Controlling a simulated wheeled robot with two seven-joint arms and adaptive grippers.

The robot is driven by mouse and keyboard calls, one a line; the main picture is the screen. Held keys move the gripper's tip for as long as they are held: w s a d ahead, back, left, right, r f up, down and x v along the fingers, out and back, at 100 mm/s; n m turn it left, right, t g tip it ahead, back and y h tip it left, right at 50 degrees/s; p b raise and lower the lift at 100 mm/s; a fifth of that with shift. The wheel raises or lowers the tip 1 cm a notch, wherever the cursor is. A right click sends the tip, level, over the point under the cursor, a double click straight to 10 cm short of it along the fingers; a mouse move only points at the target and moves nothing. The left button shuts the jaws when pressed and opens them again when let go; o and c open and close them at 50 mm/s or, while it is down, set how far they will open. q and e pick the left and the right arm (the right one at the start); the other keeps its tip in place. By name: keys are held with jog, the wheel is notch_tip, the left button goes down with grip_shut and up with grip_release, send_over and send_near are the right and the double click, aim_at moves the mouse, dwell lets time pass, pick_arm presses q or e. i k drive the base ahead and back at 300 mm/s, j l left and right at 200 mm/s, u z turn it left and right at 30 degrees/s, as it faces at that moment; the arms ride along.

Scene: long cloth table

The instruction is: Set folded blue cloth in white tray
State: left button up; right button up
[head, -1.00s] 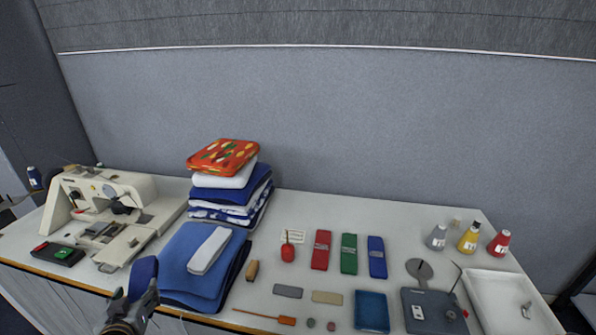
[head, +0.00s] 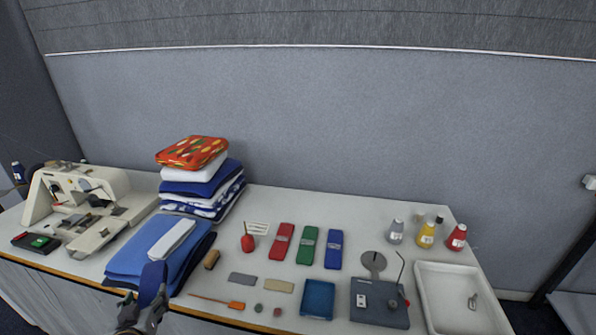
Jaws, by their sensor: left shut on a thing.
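My left gripper (head: 143,304) is at the lower left, in front of the table's front edge. It is shut on a small folded blue cloth (head: 152,281), which stands upright above the jaws and overlaps the blue stack behind it in the picture. The fingertips are partly hidden by the cloth. The white tray (head: 440,288) is at the right end of the table, far to the right of the gripper. A small grey metal item (head: 473,301) lies in it; the rest of its floor is bare. My right gripper is not in view.
A stack of blue cloths (head: 130,259) with a white piece (head: 172,239) on top lies behind the gripper. A taller cloth pile (head: 205,189) and a sewing machine (head: 84,205) stand beyond.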

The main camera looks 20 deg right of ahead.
aim_at(441, 302)
jog(key=k+l, duration=0.15)
jog(key=l, duration=0.2)
jog(key=k+l+z, duration=0.1)
jog(key=l, duration=0.25)
jog(key=k+l, duration=0.2)
jog(key=l, duration=0.15)
jog(key=k+l, duration=0.15)
jog(key=l, duration=0.2)
jog(key=k+l+z, duration=0.1)
jog(key=l, duration=0.25)
jog(key=k+l, duration=0.2)
jog(key=l, duration=0.15)
